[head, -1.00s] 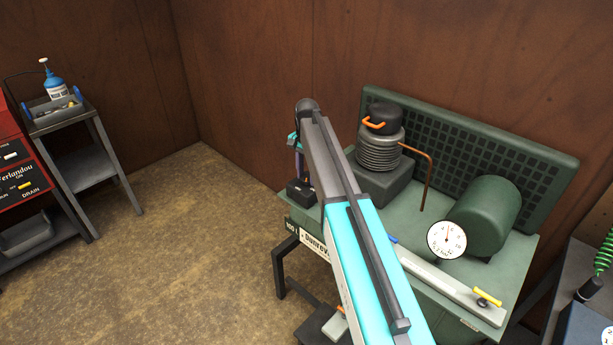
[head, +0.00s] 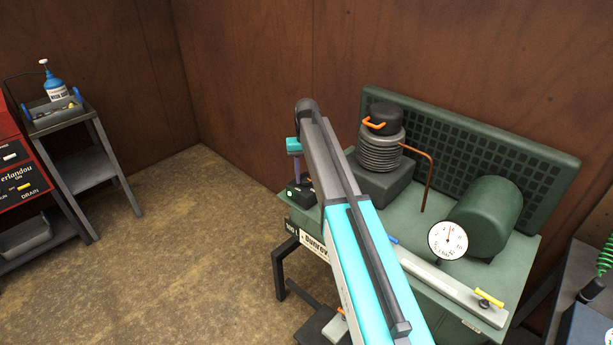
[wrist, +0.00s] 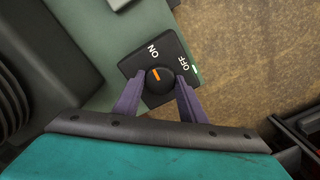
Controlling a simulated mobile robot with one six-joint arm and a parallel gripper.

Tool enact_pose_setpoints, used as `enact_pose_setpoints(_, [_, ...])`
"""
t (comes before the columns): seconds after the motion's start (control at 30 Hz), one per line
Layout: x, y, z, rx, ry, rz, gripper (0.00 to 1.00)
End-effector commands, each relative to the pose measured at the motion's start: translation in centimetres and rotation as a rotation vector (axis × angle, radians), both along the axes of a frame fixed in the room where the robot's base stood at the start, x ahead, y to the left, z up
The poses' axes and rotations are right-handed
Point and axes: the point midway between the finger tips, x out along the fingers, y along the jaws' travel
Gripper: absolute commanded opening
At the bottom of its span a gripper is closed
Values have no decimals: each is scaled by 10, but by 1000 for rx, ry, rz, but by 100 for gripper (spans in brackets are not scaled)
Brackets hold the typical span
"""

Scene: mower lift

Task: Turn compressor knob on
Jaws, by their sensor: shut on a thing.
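The compressor knob (wrist: 160,84) is round and black with an orange mark. It sits on a black switch box (wrist: 150,60) lettered ON and OFF. In the wrist view the mark lies on the knob's upper side, towards ON rather than OFF. My gripper (wrist: 162,82) is shut on the knob, one purple finger on each side. In the head view the switch box (head: 301,194) is at the front left corner of the green compressor bench (head: 405,225), and my gripper (head: 295,172) reaches down to it. My arm hides part of the bench, and the knob is too small to make out there.
A ribbed compressor cylinder (head: 380,155), a copper pipe, a green tank (head: 487,215) and a white gauge (head: 447,239) stand on the bench right of my arm. A yellow-handled valve (head: 488,298) is at the front right. Open floor (head: 190,240) lies to the left.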

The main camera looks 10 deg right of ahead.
Motion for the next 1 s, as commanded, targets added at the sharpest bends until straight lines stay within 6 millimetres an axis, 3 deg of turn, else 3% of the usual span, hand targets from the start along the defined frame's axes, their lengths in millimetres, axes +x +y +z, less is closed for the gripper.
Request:
enact_pose_setpoints(0.3, [2, 2, 1, 2, -6, 99, 15])
enact_pose_setpoints(0.7, [2, 2, 2, 2, -7, 107, 15])
enact_pose_setpoints(0.73, [2, 2, 2, 2, -7, 107, 41])
enact_pose_setpoints(0.8, [2, 2, 2, 2, -6, 106, 53])
enact_pose_setpoints(1.0, [1, 1, 1, 1, -4, 105, 55])
